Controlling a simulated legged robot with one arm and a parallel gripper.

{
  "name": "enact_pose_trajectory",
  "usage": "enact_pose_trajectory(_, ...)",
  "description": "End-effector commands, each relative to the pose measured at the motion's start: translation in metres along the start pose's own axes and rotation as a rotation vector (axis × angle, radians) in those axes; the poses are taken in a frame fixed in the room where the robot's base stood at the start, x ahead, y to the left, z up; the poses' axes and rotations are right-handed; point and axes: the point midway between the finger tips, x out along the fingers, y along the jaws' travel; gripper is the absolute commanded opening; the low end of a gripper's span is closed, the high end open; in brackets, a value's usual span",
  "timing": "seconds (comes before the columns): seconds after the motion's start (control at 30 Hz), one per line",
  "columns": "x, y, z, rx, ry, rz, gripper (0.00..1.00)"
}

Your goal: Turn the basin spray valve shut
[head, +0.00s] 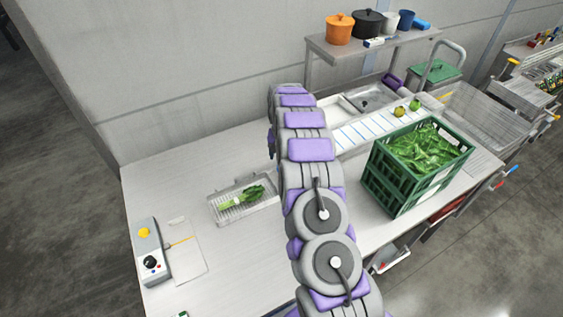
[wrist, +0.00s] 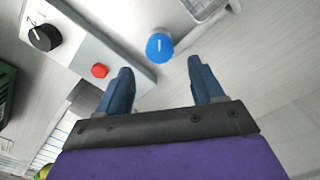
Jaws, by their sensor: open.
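A round blue knob (wrist: 160,47) with a white mark shows at the top middle of the wrist view. It looks like the spray valve, but no label can be read. My gripper (wrist: 160,66) is open and empty, its two blue fingers apart. The knob appears just beyond the fingertips, between their lines, and I see no contact. In the head view my arm rises through the middle and hides part of the bench. I cannot make out the gripper or the blue knob there.
Beside the blue knob is a pale control box (wrist: 90,45) with a black dial (wrist: 44,38) and red button (wrist: 99,71). In the head view, a green crate of leaves (head: 380,190) stands right of my arm. A wire tray (head: 227,212) lies left. A shelf (head: 340,47) holds pots.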

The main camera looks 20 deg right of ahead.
Motion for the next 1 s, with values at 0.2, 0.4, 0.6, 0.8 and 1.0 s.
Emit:
enact_pose_trajectory(0.2,-0.052,-0.001,-0.002,0.000,0.005,-0.001,0.67)
enact_pose_trajectory(0.4,-0.089,-0.001,-0.002,0.000,0.005,-0.001,0.67)
enact_pose_trajectory(0.6,-0.108,-0.001,-0.001,0.000,0.001,0.000,0.67)
enact_pose_trajectory(0.8,-0.112,-0.001,-0.001,0.000,-0.001,0.000,0.67)
enact_pose_trajectory(1.0,-0.112,-0.001,-0.001,0.000,0.000,0.000,0.67)
